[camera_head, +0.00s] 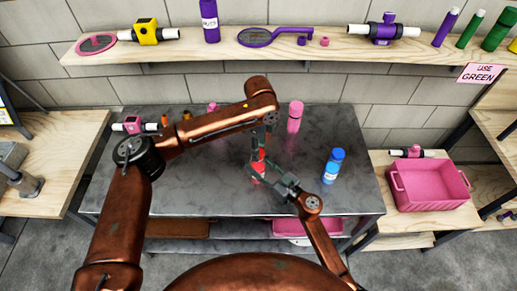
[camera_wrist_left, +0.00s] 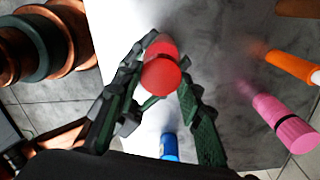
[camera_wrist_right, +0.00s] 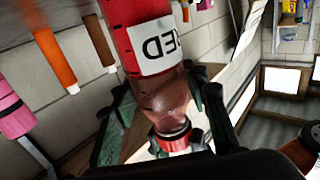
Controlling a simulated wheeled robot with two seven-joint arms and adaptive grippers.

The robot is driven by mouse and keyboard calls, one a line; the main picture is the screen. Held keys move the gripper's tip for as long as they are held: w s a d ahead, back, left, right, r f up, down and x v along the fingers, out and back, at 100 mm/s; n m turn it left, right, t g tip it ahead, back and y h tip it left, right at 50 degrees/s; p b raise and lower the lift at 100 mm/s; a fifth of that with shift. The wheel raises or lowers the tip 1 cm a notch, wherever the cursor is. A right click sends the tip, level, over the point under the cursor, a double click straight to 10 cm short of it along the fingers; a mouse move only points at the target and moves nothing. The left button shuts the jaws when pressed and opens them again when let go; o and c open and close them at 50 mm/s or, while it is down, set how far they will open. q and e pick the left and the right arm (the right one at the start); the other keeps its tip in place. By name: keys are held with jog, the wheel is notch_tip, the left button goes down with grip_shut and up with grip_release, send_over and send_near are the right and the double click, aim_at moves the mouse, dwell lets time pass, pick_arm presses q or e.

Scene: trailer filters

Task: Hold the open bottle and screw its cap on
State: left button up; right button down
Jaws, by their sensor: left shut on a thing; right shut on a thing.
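The red bottle (camera_head: 259,167) stands between my grippers over the dark table in the head view. In the right wrist view the bottle (camera_wrist_right: 145,45) appears upside down, with a white label and a clear shoulder. My right gripper (camera_head: 262,178) is shut on the bottle from the side. My left gripper (camera_head: 262,147) reaches down from above, shut on the red cap (camera_wrist_left: 160,77). The cap (camera_wrist_right: 173,143) sits at the bottle's mouth, in line with the neck. I cannot tell how far it is threaded. The fingers partly hide the bottle and cap.
A blue bottle (camera_head: 334,168) stands to the right on the table (camera_head: 200,205), and a pink bottle (camera_head: 295,118) stands behind. A pink crate (camera_head: 432,188) is on the right-hand bench. A shelf (camera_head: 215,50) with several parts runs along the wall. The table's front right is clear.

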pick_arm(q)
jog(key=m, duration=1.3)
jog(key=shift+a+m, duration=0.1)
jog(key=shift+m, duration=0.3)
jog(key=m, duration=0.4)
jog(key=shift+t, duration=0.3)
jog(key=m, duration=0.3)
jog(key=shift+m, duration=0.4)
jog(key=m, duration=0.6)
jog(key=o, duration=0.8)
jog(key=shift+c, duration=0.2)
jog(key=shift+a, duration=0.1)
